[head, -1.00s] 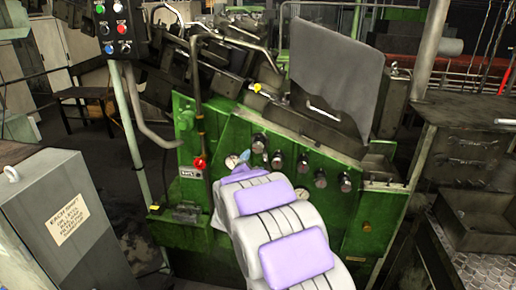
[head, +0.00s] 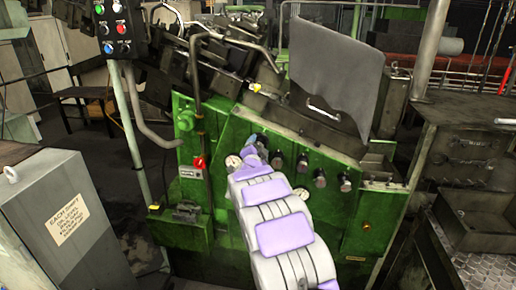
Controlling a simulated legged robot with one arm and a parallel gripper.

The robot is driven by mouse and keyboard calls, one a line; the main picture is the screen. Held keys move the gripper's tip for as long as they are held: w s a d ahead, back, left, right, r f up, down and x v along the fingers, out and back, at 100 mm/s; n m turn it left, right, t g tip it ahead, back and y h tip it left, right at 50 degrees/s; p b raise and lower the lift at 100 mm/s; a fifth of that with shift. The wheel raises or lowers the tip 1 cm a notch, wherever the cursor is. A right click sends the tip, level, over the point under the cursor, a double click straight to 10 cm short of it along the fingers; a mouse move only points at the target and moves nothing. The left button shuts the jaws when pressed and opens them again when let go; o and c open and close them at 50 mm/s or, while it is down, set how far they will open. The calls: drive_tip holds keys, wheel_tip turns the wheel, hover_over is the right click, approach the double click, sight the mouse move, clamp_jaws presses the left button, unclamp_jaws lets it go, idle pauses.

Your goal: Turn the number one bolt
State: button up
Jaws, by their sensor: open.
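A slanting row of dark round bolts with pale faces runs across the front of the green machine (head: 345,215). I see bolts at the left (head: 277,159), middle (head: 303,162) and right (head: 345,182) of the visible row. No numbers are readable on them. The spot of the leftmost bolt is covered by my gripper. My gripper (head: 257,143) is a small blue-grey shape at the far end of my arm, in front of the panel. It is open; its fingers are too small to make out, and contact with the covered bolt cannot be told.
A round white gauge (head: 233,162) sits just left of my gripper. A red switch (head: 199,162) and vertical pipe are further left. A grey curved guard (head: 335,75) stands above the row. A grey cabinet (head: 95,245) is at lower left, and a dark metal bench (head: 470,140) at right.

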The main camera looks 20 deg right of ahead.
drive_tip(key=shift+w, duration=0.1)
drive_tip(key=c, duration=1.1)
